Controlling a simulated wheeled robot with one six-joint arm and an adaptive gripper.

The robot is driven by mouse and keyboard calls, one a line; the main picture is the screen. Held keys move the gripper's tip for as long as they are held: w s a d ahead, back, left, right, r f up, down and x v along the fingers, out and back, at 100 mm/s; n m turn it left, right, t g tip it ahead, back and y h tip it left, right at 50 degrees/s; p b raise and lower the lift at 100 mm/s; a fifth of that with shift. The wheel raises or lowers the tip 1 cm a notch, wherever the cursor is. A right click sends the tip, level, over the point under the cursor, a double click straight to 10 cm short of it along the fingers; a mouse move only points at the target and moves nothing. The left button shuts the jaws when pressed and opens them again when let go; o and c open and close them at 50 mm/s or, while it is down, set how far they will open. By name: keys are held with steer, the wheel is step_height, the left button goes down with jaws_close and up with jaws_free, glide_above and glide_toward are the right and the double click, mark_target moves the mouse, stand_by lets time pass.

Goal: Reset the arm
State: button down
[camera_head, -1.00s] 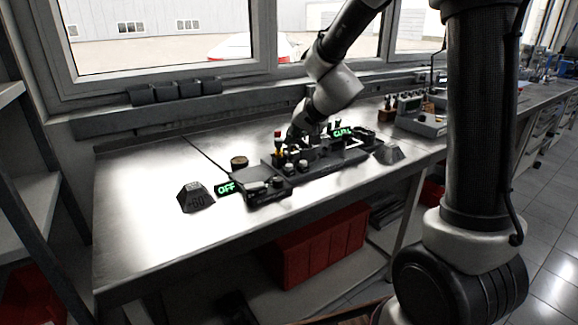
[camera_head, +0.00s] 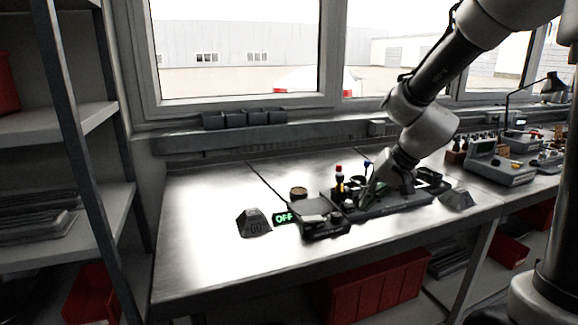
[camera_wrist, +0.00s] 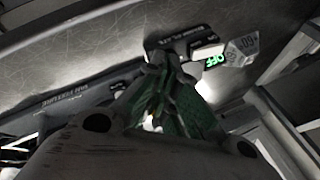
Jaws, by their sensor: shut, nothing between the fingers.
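My arm reaches down from the upper right in the head view. My gripper (camera_head: 368,196) is low over the dark fixture tray (camera_head: 405,209) on the steel bench. In the wrist view, the greenish fingers of my gripper (camera_wrist: 160,62) are together, with nothing seen between them. Whether the tips touch the fixture, I cannot tell. A scale-like unit (camera_head: 318,212) with a green OFF display (camera_head: 284,217) stands left of the tray; the display also shows in the wrist view (camera_wrist: 214,60).
A dark angular block (camera_head: 254,223) marked 60 is on the bench left of the display. A red-capped bottle (camera_head: 339,178) stands close beside my gripper. Another block (camera_head: 457,198) and a grey control box (camera_head: 500,168) are at right. The bench's left part is clear.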

steer(key=s+d+r+h, duration=0.1)
steer(key=s+d+r, duration=0.2)
steer(key=s, duration=0.4)
steer(key=s+d+r+n+h, duration=0.1)
steer(key=s+d+r+h, duration=0.1)
steer(key=s+d, duration=0.4)
steer(key=s+d+r+n+h, duration=0.1)
steer(key=s+d+r, duration=0.3)
steer(key=s, duration=0.6)
steer(key=shift+d+r+h, duration=0.25)
steer(key=shift+r+h, duration=0.05)
